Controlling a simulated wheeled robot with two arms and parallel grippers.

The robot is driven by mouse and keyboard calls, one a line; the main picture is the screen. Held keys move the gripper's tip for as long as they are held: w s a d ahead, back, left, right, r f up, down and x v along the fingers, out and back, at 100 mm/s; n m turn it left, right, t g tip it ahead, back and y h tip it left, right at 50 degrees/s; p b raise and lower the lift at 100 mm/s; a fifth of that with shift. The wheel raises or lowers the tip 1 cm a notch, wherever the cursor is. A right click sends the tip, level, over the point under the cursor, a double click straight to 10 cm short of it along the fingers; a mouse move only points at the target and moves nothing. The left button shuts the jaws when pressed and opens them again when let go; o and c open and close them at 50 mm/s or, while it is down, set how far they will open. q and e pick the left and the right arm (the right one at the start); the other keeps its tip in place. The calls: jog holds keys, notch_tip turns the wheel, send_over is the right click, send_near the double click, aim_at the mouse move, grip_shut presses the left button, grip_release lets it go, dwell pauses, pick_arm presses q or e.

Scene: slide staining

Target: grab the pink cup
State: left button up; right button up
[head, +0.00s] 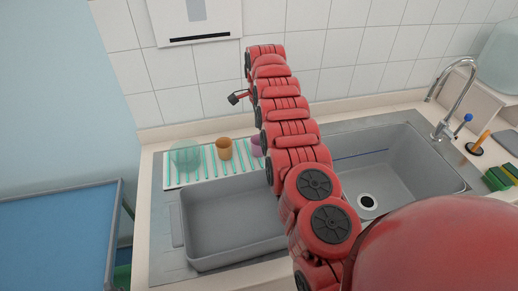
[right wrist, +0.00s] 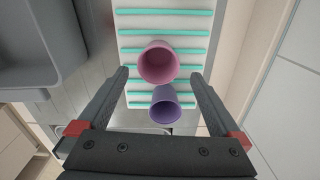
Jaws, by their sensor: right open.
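In the right wrist view, the pink cup (right wrist: 158,64) stands on a white rack with teal ribs (right wrist: 135,41), its open mouth showing. A purple cup (right wrist: 168,108) is just below it in the picture. My right gripper (right wrist: 159,78) is open and empty. Its fingers point toward the cups, one on each side, with the pink cup near the fingertips; I cannot tell the height gap. In the head view, a mauve cup (head: 257,147) is partly hidden behind my red right arm, and I cannot tell which cup it is. My left gripper is not in view.
A clear teal bowl (head: 185,156) and an orange-brown cup (head: 224,148) stand on the rack left of the mauve cup. The sink (head: 225,220) lies in front, with a tap (head: 462,85) at right. The tiled wall is close behind. A blue table (head: 60,235) is at left.

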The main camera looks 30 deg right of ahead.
aim_at(257, 152)
jog(key=shift+a+f+p, duration=0.15)
jog(key=shift+f+p, duration=0.2)
jog(key=shift+p, duration=0.05)
jog(key=f, duration=0.1)
jog(key=f+p, duration=0.1)
jog(key=f, duration=0.1)
jog(key=shift+s+f, duration=0.2)
jog(key=shift+f, duration=0.1)
jog(key=shift+w+f, duration=0.1)
jog(key=shift+f, duration=0.35)
jog(key=c, duration=1.3)
jog(key=shift+a+r, duration=0.1)
jog(key=shift+r, duration=0.05)
